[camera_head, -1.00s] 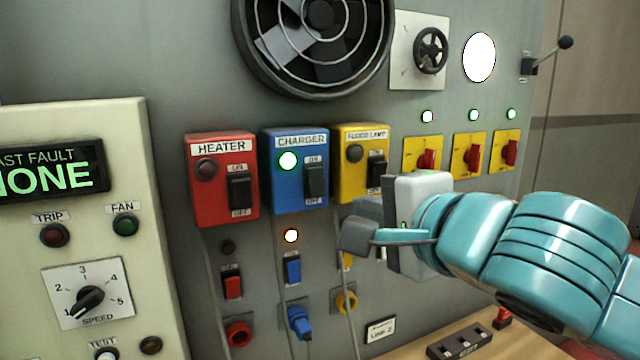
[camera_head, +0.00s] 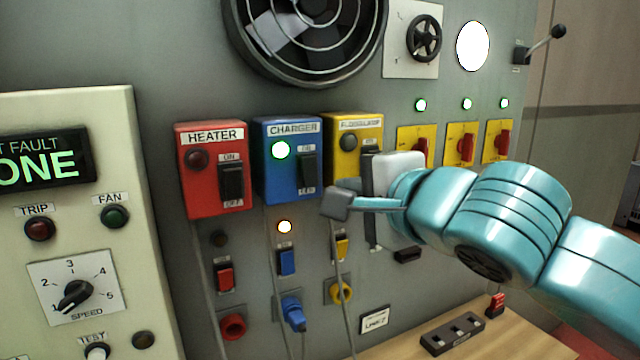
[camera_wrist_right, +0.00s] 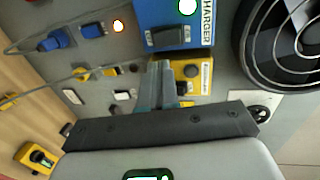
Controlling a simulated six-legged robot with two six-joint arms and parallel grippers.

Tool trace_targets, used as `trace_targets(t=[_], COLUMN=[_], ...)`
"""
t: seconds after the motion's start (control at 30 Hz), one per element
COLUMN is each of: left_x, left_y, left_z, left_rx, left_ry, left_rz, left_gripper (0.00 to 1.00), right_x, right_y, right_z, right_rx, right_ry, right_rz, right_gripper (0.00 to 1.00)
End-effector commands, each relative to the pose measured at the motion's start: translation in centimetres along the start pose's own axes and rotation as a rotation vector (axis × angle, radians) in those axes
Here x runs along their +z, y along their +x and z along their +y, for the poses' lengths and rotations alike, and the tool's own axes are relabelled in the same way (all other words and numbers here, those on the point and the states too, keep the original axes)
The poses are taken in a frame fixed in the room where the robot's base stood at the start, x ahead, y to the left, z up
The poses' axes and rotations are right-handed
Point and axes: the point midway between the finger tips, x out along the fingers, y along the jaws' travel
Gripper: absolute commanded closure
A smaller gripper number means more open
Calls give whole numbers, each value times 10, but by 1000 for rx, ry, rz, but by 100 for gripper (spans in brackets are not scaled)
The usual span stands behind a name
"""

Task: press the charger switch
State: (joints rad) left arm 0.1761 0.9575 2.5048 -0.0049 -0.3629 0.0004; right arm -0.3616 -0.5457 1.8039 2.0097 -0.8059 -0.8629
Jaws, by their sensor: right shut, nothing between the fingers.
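The blue charger box (camera_head: 275,180) is on the grey panel between the red heater box and the yellow floodlamp box. Its black rocker switch (camera_head: 308,172) is on its right half, and its round lamp (camera_head: 281,150) glows green. In the right wrist view the charger switch (camera_wrist_right: 167,37) lies just beyond my fingertips. My right gripper (camera_head: 337,204) is shut and empty, its tip in front of the panel, below and right of the charger switch. It also shows in the right wrist view (camera_wrist_right: 162,68), apart from the switch as far as I can tell. My left gripper is not in view.
The red heater box (camera_head: 212,175) and yellow floodlamp box (camera_head: 342,165) flank the charger closely. Below hang cables, a blue plug (camera_head: 294,314) and small switches. A round fan (camera_head: 308,35) is above. A wooden bench (camera_head: 480,330) is at lower right.

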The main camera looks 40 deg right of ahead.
Motion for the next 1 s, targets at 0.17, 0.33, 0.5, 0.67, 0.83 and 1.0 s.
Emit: trace_targets(t=[0.17,0.33,0.5,0.67,0.83,1.0], left_x=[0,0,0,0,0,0], left_y=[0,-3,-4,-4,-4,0], left_z=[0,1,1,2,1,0], left_rx=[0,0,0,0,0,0], left_ry=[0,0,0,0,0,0], left_rz=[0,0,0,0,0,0], left_gripper=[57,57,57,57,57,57], right_x=[-2,-1,-1,-1,-1,-1], right_y=[41,73,91,97,97,98], right_z=[0,0,0,-1,-1,2], right_rx=[4,3,0,-2,-2,-9], right_ry=[1,1,1,2,2,1], right_rz=[7,4,2,0,0,1], right_gripper=[100,100,100,100,100,100])
